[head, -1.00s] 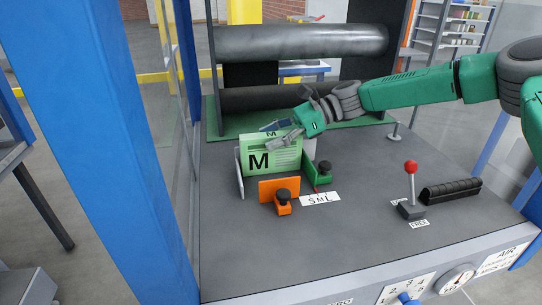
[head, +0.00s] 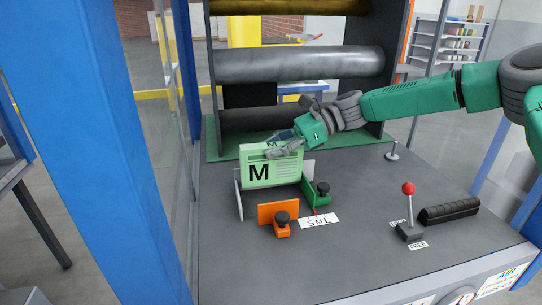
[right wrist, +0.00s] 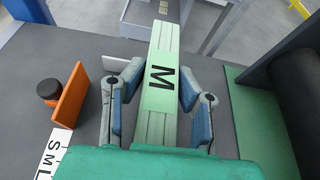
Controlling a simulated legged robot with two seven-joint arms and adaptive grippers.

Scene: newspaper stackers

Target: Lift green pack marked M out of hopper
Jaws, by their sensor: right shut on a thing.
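The green pack marked M (head: 285,172) stands upright at the hopper, its black M facing front left. My right gripper (head: 280,146) is shut on its top edge from the back right. In the right wrist view the pack (right wrist: 161,90) runs between the two blue-padded fingers (right wrist: 157,103), with an M on its top. The hopper's white side plate (head: 238,201), orange guide (head: 270,214) and green guide (head: 312,193) stand around the pack. The pack's lower edge shows above the orange guide; its exact clearance from the hopper floor cannot be told. My left gripper is not in view.
Large rollers (head: 300,66) stand behind on a green base. A red-knobbed lever (head: 408,189) and a black ribbed bar (head: 450,214) are at the right. An S M L label (head: 319,221) lies in front. A blue post (head: 95,150) rises at the left.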

